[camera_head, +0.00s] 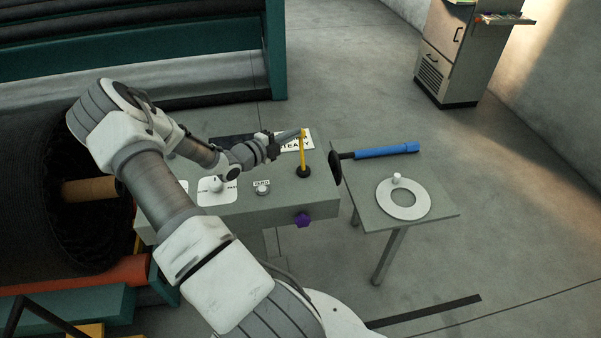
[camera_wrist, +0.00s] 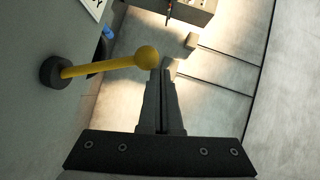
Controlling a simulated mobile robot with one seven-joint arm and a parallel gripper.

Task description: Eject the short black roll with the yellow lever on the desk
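The yellow lever (camera_head: 302,151) stands upright from a black base on the grey desk (camera_head: 320,206). In the wrist view the lever (camera_wrist: 97,67) ends in a yellow ball, just left of my fingertips. My gripper (camera_head: 298,134) is at the height of the lever's top. In the wrist view my gripper (camera_wrist: 167,72) has its fingers together with nothing between them. The ball is beside the fingertips; whether they touch I cannot tell. A black roll (camera_head: 25,180) with a brown core lies at the left, partly hidden by my arm.
The desk also has a knob on a white plate (camera_head: 217,191), a small button (camera_head: 262,188) and a purple knob (camera_head: 302,220) on its front. A side table (camera_head: 440,212) at the right holds a blue-handled tool (camera_head: 385,151) and a white ring (camera_head: 383,197).

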